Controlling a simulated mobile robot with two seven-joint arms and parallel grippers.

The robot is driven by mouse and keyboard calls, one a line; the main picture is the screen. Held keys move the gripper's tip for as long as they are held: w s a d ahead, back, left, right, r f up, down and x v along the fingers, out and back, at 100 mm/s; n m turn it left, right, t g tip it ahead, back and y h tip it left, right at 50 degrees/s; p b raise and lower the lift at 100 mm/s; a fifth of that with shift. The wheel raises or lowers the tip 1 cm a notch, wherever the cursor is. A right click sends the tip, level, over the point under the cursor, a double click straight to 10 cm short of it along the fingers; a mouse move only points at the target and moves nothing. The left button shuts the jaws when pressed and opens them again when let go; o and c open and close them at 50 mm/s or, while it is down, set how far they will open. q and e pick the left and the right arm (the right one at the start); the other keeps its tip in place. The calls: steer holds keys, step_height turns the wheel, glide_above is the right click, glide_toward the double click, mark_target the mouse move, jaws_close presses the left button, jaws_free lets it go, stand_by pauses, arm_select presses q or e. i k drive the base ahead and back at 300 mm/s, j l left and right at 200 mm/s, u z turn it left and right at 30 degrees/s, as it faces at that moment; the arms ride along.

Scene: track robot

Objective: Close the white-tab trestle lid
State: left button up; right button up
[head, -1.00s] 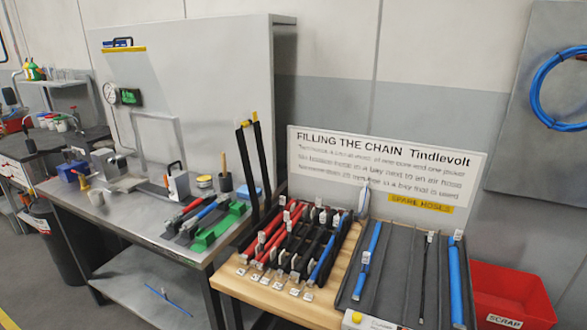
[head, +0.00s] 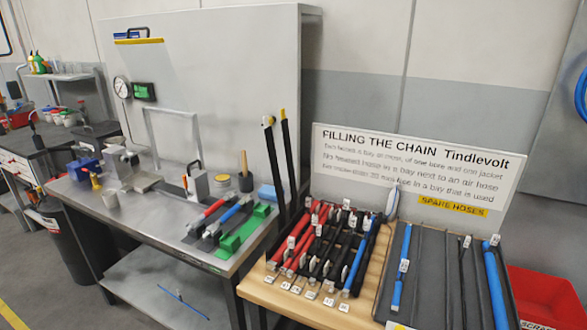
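Two long black bars stand upright at the left end of the hose rack, like open lids. The left bar (head: 273,165) has a small pale tip (head: 268,120) that looks white with some yellow. The right bar (head: 289,155) has a yellow tip (head: 283,113). Their lower ends are close to the rack (head: 325,245) of red, black and blue hoses, which has white tags along its front. I cannot clearly tell how the bars are hinged. Neither of my grippers shows in the head view.
A steel bench (head: 130,215) with fixtures and a green holder (head: 243,232) stands left. A wooden table (head: 262,290) bears the rack and a grey hose tray (head: 432,290). A sign (head: 410,165) stands behind. A red scrap bin (head: 545,293) is at right.

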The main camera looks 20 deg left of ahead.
mark_target(268, 131)
steer(key=j+z, duration=0.45)
steer(key=j, duration=0.35)
steer(key=j+z, duration=0.1)
steer(key=j, duration=0.35)
steer(key=k+j+z, duration=0.1)
steer(key=j, duration=0.3)
steer(key=k+j, duration=0.1)
steer(key=j, duration=0.9)
steer(key=k+j, duration=0.15)
steer(key=j, duration=0.35)
steer(key=k, duration=0.6)
